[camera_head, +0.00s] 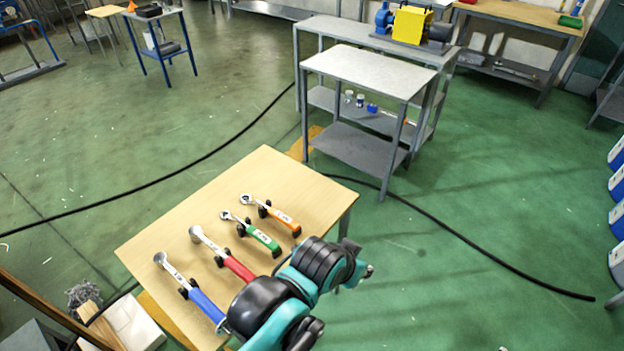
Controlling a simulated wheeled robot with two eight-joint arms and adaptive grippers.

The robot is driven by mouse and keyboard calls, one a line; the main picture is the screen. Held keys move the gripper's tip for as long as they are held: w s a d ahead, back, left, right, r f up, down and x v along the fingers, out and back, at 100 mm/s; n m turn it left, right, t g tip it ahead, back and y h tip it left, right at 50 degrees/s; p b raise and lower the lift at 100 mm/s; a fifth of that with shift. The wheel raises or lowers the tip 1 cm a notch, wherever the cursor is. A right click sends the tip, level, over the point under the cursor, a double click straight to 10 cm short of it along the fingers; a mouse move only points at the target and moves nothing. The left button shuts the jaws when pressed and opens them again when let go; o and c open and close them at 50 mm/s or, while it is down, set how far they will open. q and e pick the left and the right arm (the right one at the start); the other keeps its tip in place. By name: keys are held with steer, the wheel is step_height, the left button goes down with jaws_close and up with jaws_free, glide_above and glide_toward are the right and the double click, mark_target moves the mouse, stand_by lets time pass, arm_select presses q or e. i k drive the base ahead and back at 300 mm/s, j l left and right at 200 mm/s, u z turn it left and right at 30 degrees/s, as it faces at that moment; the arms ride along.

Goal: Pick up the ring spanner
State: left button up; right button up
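Several hand tools with coloured handles lie side by side on a light wooden table (190,220), each on small dark supports. They are a blue-handled tool (208,304), a red-handled tool (238,268), a green-handled tool (262,239) and an orange-handled tool (284,221). Their metal heads point to the upper left. The heads are too small to tell surely which is the ring spanner. One teal and black arm of mine rises from the bottom over the table's near right corner. Its dark gripper end (358,260) is right of the tools, apart from them. I cannot tell which arm it is or its finger state.
A grey metal bench (370,72) with lower shelves stands beyond the table. A longer bench behind it carries a yellow and blue machine (410,25). Black hoses (470,250) cross the green floor. Blue-fronted containers (617,185) stand at the right edge.

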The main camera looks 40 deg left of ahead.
mark_target(290, 222)
steer(key=i+u, duration=0.25)
steer(key=u, duration=0.15)
steer(key=i+l+u, duration=0.1)
steer(key=u, duration=0.25)
steer(key=i+l+u, duration=0.2)
steer(key=u, duration=0.2)
steer(key=i+l+u, duration=0.2)
steer(key=u, duration=0.2)
steer(key=i+l, duration=0.05)
steer(key=i, duration=0.05)
